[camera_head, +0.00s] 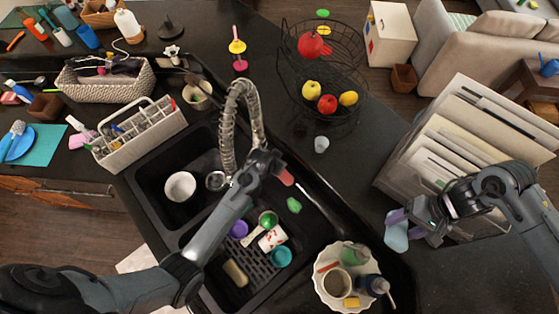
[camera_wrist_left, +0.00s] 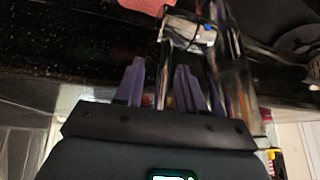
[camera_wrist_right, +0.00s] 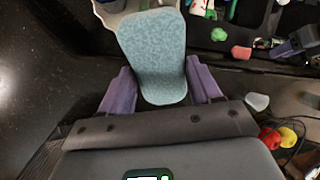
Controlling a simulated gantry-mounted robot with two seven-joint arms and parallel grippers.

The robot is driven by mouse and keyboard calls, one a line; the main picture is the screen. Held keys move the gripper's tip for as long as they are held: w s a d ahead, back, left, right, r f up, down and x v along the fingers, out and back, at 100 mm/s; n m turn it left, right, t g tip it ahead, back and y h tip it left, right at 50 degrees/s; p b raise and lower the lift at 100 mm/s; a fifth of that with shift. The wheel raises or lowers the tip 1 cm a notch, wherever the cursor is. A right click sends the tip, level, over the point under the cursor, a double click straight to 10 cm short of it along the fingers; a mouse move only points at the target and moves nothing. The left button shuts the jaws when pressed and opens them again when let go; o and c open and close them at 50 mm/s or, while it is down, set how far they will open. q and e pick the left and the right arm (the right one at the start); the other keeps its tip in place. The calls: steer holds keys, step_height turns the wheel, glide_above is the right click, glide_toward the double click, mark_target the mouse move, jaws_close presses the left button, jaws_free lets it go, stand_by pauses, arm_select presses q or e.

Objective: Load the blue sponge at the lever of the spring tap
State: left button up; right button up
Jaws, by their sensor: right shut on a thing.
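The blue sponge (camera_head: 396,232) is held by my right gripper (camera_head: 420,228), above the counter to the right of the sink. In the right wrist view the sponge (camera_wrist_right: 152,60) stands out beyond the two purple fingers, which press on its sides. The spring tap (camera_head: 232,125) arches over the divider of the double sink. My left gripper (camera_head: 272,165) is beside the tap, and its fingertips are hard to see there. In the left wrist view its fingers (camera_wrist_left: 160,85) are apart, with a thin chrome part of the tap (camera_wrist_left: 188,28) in or behind the gap. I cannot make out the lever clearly.
A white scalloped bowl (camera_head: 322,292) with a cup and bottle stands at the sink's right front. The right basin holds several dishes. A white bowl (camera_head: 181,186) lies in the left basin.

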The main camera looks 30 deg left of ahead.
arm_select(q)
steer(key=b+v, duration=0.1)
steer(key=v, duration=1.1)
arm_select(e)
steer(key=shift+f, duration=0.7)
